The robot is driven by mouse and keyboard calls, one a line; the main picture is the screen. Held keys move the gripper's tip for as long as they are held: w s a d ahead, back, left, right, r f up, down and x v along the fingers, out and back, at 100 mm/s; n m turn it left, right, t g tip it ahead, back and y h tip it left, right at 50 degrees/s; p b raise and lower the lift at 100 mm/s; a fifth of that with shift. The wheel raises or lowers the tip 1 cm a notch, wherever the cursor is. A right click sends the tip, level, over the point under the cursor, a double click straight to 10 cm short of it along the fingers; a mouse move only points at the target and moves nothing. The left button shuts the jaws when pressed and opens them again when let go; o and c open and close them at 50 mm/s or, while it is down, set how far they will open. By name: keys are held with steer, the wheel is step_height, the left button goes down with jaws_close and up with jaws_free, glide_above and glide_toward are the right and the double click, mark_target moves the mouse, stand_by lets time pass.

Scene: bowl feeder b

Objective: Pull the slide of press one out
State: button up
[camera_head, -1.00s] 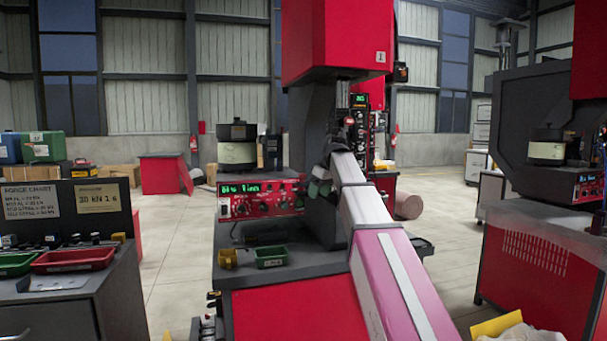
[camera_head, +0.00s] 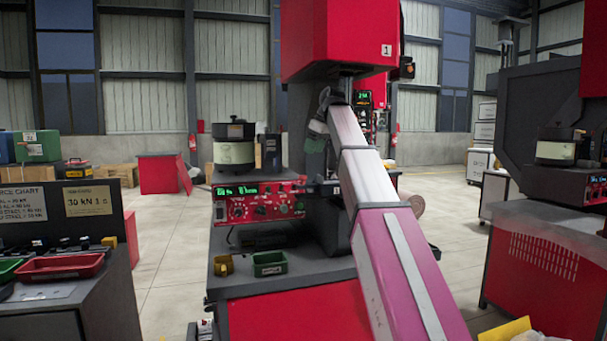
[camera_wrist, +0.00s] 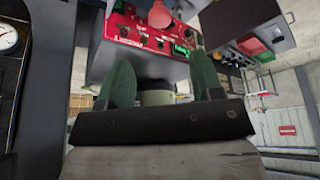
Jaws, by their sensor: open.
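Press one (camera_head: 338,45), with a red head marked 1, stands in the middle of the head view. Its red control panel (camera_head: 258,200) with green digits is at the front left. My gripper (camera_head: 318,125) is raised at the press, below the red head, partly hidden by my arm. In the wrist view my gripper (camera_wrist: 163,80) has two green fingers spread apart with nothing between them. Beyond them shows a red control panel (camera_wrist: 135,32) with a red button (camera_wrist: 159,13). I cannot make out the slide in either view; my arm covers part of the press.
A dark pot with a pale band (camera_head: 234,152) stands behind the panel. A bench with a red tray (camera_head: 60,266) is at left. Another press (camera_head: 545,130) is at right. Floor between them is clear.

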mark_target(304, 176)
steer(key=x, duration=1)
steer(key=shift+w+a+f, duration=0.1)
steer(key=shift+a+f, duration=0.1)
steer(key=shift+f, duration=0.05)
